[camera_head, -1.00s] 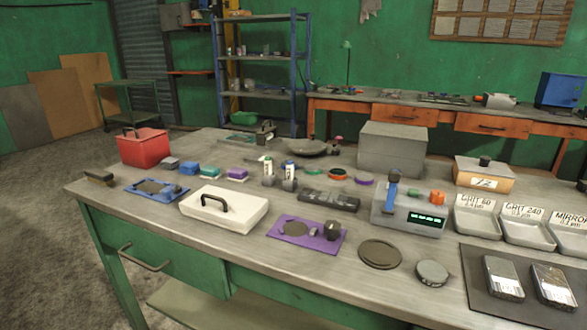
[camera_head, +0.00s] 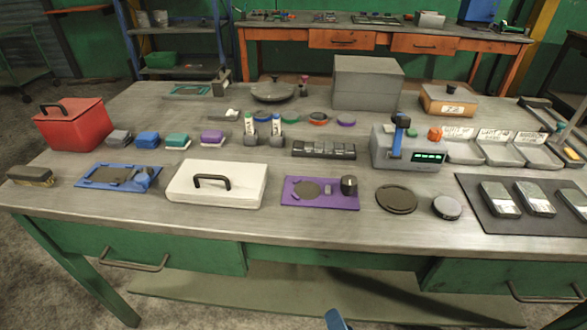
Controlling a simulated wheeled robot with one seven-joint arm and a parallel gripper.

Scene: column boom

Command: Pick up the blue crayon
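Two upright white crayon-like sticks stand in small grey holders near the middle of the workbench (camera_head: 330,225). The right one, with blue markings, looks like the blue crayon (camera_head: 276,124). The left one (camera_head: 249,124) has green markings. Both are small in the picture, so the fine detail is unclear. My gripper does not show clearly in this view. A small blue piece (camera_head: 336,320) pokes in at the bottom edge, and I cannot tell what it is.
In front of the sticks are a white case (camera_head: 235,184) and a purple tray (camera_head: 304,203). A black segmented block (camera_head: 324,150) and a grey device (camera_head: 386,155) stand to the right. A red box (camera_head: 73,127) is at the left. The front bench strip is clear.

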